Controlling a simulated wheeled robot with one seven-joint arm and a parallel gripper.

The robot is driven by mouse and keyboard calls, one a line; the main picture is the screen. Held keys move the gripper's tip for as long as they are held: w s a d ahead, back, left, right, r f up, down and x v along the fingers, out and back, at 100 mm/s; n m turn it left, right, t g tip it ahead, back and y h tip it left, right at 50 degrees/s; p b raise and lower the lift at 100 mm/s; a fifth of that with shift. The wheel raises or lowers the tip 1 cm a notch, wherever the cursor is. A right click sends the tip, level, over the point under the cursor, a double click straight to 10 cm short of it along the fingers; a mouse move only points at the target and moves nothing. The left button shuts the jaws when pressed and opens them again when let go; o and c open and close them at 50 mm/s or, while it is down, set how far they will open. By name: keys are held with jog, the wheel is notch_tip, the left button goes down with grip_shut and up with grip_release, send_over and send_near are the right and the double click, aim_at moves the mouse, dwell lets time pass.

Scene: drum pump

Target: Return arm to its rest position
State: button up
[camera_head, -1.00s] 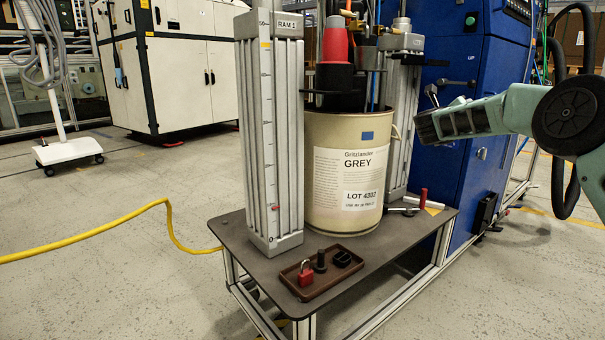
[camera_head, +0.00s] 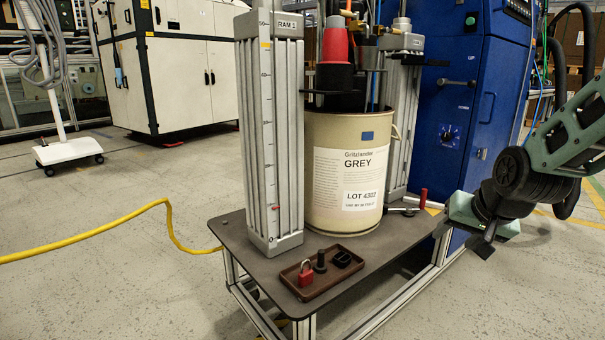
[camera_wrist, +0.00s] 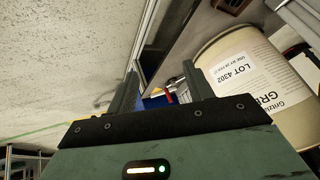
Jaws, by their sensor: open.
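My gripper (camera_head: 462,236) hangs low at the right of the head view, beside the right end of the platform. In the wrist view my gripper (camera_wrist: 159,82) has its two dark fingers spread apart, with nothing held between them. My green and black arm (camera_head: 540,160) bends down from the right edge. The beige drum (camera_head: 345,180), labelled Gritzlander GREY, LOT 4302, stands upright on the platform (camera_head: 350,290), left of the gripper and apart from it. The drum also shows tilted at the right of the wrist view (camera_wrist: 250,85).
A red-handled item (camera_head: 423,198) stands near the platform's right corner, close to the gripper. A brown tray (camera_head: 325,277) holds a red padlock (camera_head: 306,273) and black parts. The blue cabinet (camera_head: 470,120) stands behind. A yellow cable (camera_head: 130,215) crosses the left floor.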

jog(key=s+d+f+n+g, duration=0.1)
jog(key=s+f+n+g, duration=0.1)
jog(key=s, duration=0.6)
jog(key=s+d+f+n+g, duration=0.1)
jog(key=s+f+n+g, duration=0.15)
jog(key=s, duration=0.65)
jog(key=s+a+r+n+g+p, duration=0.1)
jog(key=s+a+r+n+p, duration=0.2)
jog(key=s+a+r+p, duration=0.5)
jog(key=s+a+r+n+g+p, duration=0.1)
jog(key=s+a+r+n+p, duration=0.4)
jog(key=a, duration=0.5)
notch_tip(320, 180, up, 38)
jog(key=w+m+p, duration=0.1)
jog(key=p, duration=3.5)
